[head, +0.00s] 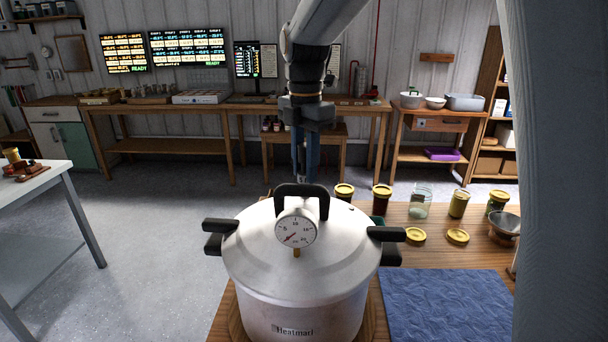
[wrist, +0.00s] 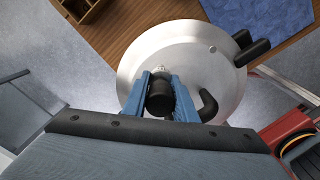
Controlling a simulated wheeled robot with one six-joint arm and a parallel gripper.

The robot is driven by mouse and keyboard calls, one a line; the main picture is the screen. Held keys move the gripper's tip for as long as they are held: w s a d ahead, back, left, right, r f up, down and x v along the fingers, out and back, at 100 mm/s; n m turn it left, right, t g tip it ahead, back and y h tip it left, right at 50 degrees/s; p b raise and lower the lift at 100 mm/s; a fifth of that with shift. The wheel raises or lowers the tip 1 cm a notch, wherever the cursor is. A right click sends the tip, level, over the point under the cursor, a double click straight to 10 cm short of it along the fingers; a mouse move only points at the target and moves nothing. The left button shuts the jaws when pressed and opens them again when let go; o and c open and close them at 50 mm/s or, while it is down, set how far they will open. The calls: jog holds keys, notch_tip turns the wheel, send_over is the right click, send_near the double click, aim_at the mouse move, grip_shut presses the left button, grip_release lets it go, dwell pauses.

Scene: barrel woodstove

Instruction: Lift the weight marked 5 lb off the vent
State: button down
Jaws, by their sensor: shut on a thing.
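The silver pressure cooker (head: 262,268) stands on the wooden table, with a dial gauge (head: 296,231) and a black lid handle (head: 302,190). My gripper (head: 305,172) points down behind the lid handle. In the wrist view my gripper (wrist: 161,82) has its blue fingers on either side of a black cylindrical weight (wrist: 160,97) and is shut on it. No marking on the weight is readable. A small metal stub (wrist: 162,69), perhaps the vent, shows just past the weight. I cannot tell whether the weight touches it. The weight is hidden in the head view.
Jars (head: 382,195) with yellow lids, loose lids (head: 415,236) and a funnel (head: 506,226) stand right of the cooker. A blue cloth (head: 446,304) lies in front of them. The curved lid handle (wrist: 208,104) is close beside the right finger.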

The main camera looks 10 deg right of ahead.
jog(key=shift+r+p, duration=0.7)
jog(key=shift+r, duration=0.25)
jog(key=shift+r, duration=0.1)
jog(key=shift+r+p, duration=1.2)
jog(key=shift+r, duration=0.2)
